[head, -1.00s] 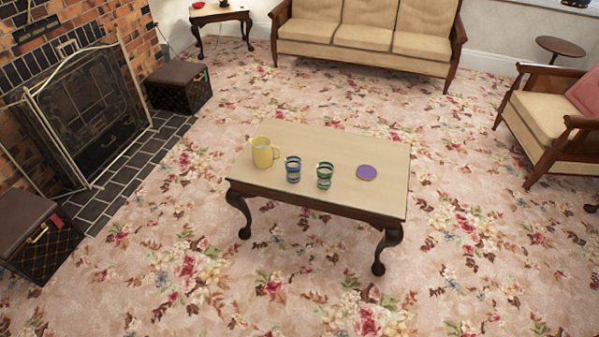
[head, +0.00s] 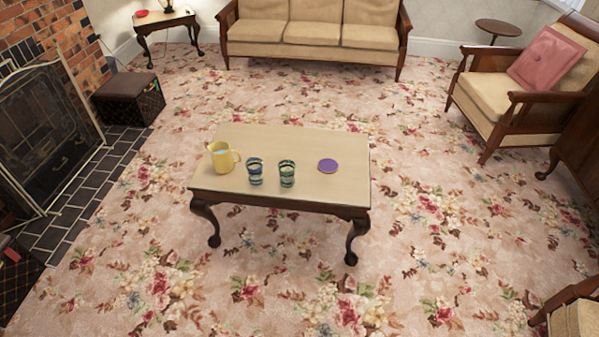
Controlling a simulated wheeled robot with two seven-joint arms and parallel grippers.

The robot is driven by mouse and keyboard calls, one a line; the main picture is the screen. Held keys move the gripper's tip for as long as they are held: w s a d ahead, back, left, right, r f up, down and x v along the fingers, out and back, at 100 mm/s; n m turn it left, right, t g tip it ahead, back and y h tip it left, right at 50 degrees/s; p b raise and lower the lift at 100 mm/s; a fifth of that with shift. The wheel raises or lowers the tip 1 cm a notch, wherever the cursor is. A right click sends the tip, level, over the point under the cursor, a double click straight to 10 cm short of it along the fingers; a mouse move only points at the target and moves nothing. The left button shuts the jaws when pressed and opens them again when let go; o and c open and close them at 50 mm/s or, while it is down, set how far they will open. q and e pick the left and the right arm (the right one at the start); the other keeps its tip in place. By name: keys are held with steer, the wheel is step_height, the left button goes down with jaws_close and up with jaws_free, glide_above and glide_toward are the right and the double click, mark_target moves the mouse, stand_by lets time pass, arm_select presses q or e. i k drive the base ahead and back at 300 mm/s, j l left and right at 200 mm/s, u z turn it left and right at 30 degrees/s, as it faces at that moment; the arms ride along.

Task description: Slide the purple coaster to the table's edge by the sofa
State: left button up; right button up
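The purple coaster (head: 328,166) is a small round disc lying flat on the right part of the low wooden table (head: 300,143), with nothing on it. The table has a pale top and dark curved legs. Its far long edge faces the tan sofa (head: 312,32) at the back, with carpet between them. Neither of my grippers shows in the head view.
A tan armchair with a pink cushion (head: 547,59) stands at the right. A brick fireplace with a screen (head: 50,135) and a dark box (head: 129,98) are at the left. Part of another chair (head: 574,315) shows at the lower right. Flowered carpet (head: 290,275) in front of the table is clear.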

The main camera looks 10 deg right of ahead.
mark_target(326, 166)
steer(key=i+j+z, duration=0.2)
steer(key=i+z, duration=0.15)
steer(key=i, duration=0.25)
steer(key=i+j+z, duration=0.4)
steer(key=i, duration=0.2)
steer(key=i+j+z, duration=0.35)
steer(key=i+j, duration=0.2)
